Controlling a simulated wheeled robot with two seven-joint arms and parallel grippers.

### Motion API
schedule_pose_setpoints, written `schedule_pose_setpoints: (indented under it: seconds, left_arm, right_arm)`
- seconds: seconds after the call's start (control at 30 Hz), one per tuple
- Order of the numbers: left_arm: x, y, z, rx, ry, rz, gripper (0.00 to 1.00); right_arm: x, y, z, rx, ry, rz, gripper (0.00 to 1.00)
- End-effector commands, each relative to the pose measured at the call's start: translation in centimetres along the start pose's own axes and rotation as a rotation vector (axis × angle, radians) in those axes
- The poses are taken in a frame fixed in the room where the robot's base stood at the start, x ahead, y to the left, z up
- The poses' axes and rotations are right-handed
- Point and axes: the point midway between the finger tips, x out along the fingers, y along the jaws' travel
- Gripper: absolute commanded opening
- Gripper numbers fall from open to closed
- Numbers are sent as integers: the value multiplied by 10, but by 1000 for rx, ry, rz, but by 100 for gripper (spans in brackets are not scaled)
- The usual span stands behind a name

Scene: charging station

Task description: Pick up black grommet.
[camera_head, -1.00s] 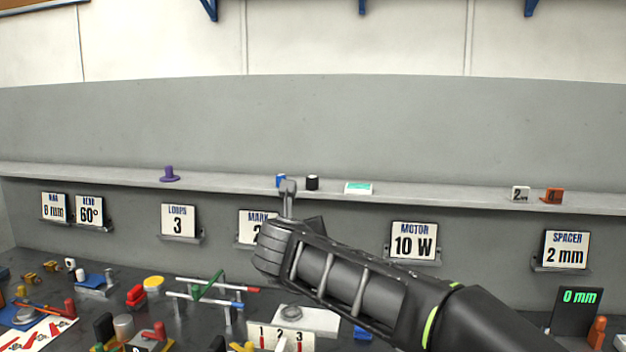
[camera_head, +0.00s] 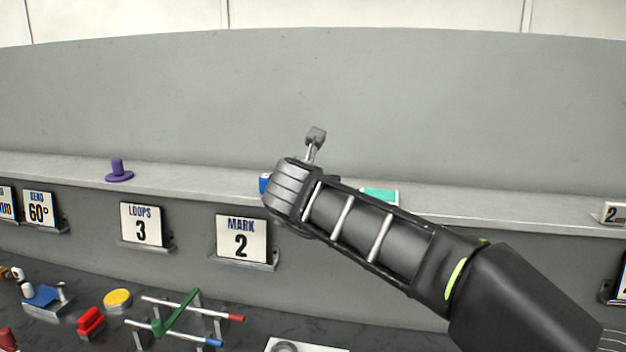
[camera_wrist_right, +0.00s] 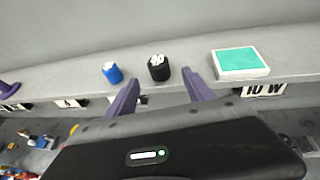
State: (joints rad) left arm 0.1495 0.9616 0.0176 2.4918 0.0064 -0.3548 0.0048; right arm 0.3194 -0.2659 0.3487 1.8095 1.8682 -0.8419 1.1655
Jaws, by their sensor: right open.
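The black grommet (camera_wrist_right: 159,67) is a small dark cylinder with a pale mark on top, standing on the grey shelf in the right wrist view. My right gripper (camera_wrist_right: 160,84) is open and empty, its two purple fingers just short of the grommet and on either side of it in the picture. In the head view my right gripper (camera_head: 314,138) is in front of the shelf, and my arm hides the grommet. My left gripper is not in view.
A blue cylinder (camera_wrist_right: 112,72) stands left of the grommet, and a white and teal block (camera_wrist_right: 240,62) lies to its right. Sign cards such as MARK 2 (camera_head: 242,239) sit below the shelf.

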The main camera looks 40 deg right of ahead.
Motion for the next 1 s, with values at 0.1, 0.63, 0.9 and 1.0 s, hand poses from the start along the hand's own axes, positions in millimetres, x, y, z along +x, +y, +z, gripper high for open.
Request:
schedule_pose_setpoints:
  seconds: [0.1, 0.63, 0.9, 1.0]
  left_arm:
    - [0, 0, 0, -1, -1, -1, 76]
    - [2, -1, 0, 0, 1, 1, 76]
    - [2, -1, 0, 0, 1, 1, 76]
    - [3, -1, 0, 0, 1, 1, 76]
  right_arm:
    - [0, 0, 0, -1, 0, 0, 61]
    - [26, 0, 0, -1, -1, 0, 61]
    - [27, 0, 0, -1, 0, 0, 61]
    - [35, 0, 0, -2, 2, -1, 61]
